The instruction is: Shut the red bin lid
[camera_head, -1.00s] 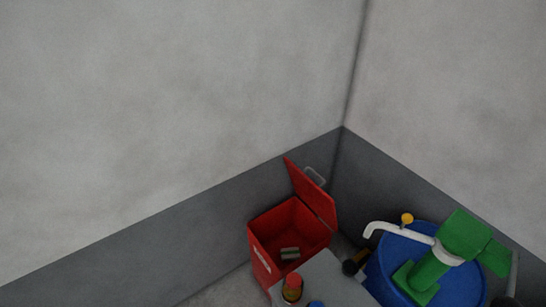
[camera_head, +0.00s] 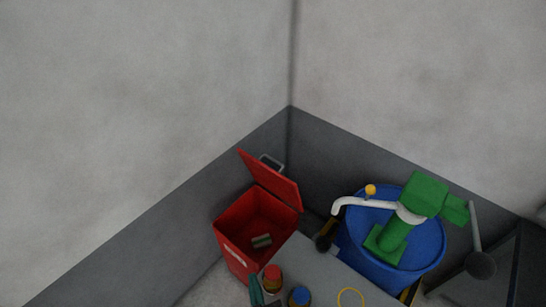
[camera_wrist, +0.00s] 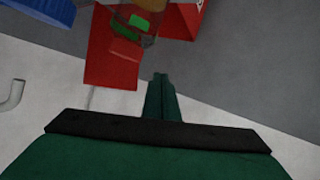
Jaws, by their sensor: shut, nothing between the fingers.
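The red bin (camera_head: 232,252) stands near the room corner in the head view. Its red lid (camera_head: 270,180) is open, tilted up at the back right, with a grey handle (camera_head: 272,163) behind it. A small greyish block (camera_head: 262,241) lies inside the bin. My gripper (camera_wrist: 160,84) shows in the wrist view as dark green, its fingers together and empty. A red panel (camera_wrist: 110,65) lies ahead and left of the fingertips, apart from them in the picture. I cannot tell whether it is the lid or the bin's wall.
A grey table (camera_head: 330,272) stands in front, with a red-capped jar (camera_head: 272,279), a blue-capped jar (camera_head: 299,297) and a yellow ring (camera_head: 351,298). A blue drum (camera_head: 425,255) with a green pump (camera_head: 428,195) and white spout (camera_head: 365,202) stands right of the bin. Walls close in behind.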

